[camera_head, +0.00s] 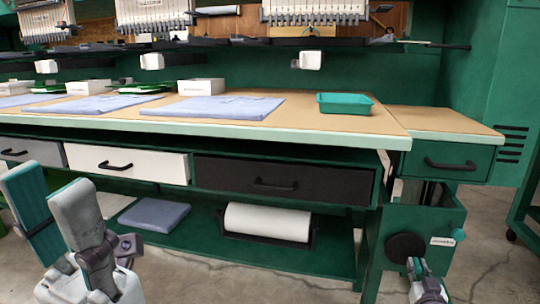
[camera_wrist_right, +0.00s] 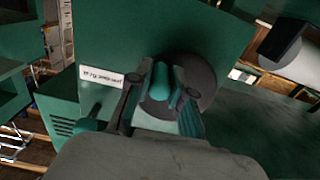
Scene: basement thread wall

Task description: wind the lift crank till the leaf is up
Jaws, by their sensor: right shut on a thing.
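The lift crank shows as a dark round disc (camera_head: 406,248) on the green box below the leaf. In the right wrist view the disc (camera_wrist_right: 205,82) has a teal handle (camera_wrist_right: 160,78) in front of it. My right gripper (camera_head: 420,267) is at the disc's lower right, its fingers shut around that handle. In the head view the handle is hidden. The leaf (camera_head: 445,122) is the tan-topped end piece right of the main table; its top looks near the tabletop's height, exact gap unclear. My left gripper (camera_head: 58,205) is open and empty at the left.
The long table (camera_head: 330,121) carries blue folded cloths (camera_head: 222,107) and a teal tray (camera_head: 344,103). Drawers and a shelf with a white roll (camera_head: 267,222) are below. A white label (camera_head: 442,241) is right of the disc.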

